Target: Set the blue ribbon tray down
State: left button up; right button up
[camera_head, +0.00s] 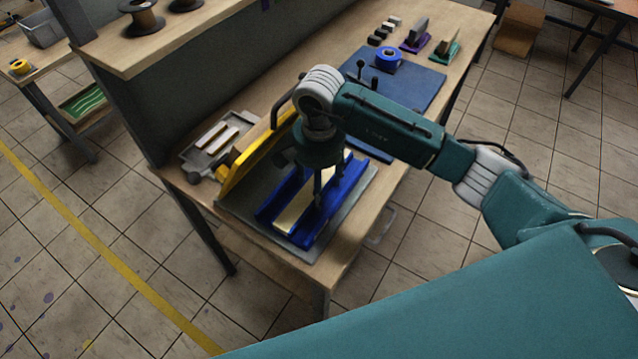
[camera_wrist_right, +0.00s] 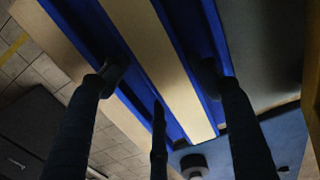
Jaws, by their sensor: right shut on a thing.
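The blue ribbon tray (camera_head: 264,213) is a long blue channel with a cream strip (camera_head: 293,212) along its middle. It lies over a grey plate (camera_head: 355,200) at the near end of the workbench; I cannot tell whether it touches the plate. My right gripper (camera_head: 328,195) points down over the tray and is shut on it. In the right wrist view its dark fingers (camera_wrist_right: 163,75) sit against both sides of the tray (camera_wrist_right: 208,35), with a third finger below. The gripper hides part of the tray. My left gripper is not in view.
A yellow panel (camera_head: 252,160) stands tilted along the plate's left side. A grey tray with pale bars (camera_head: 215,138) lies beyond it. Farther back are a blue mat (camera_head: 425,88), a blue roll (camera_head: 389,60) and several small blocks. The bench's front edge is close to the plate.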

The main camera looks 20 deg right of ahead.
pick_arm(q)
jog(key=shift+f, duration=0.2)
pick_arm(e)
jog(key=shift+f, duration=0.15)
jog(key=o, duration=1.5)
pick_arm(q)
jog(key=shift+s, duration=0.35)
pick_arm(e)
notch_tip(320, 180, up, 8)
jog(key=shift+f, duration=0.15)
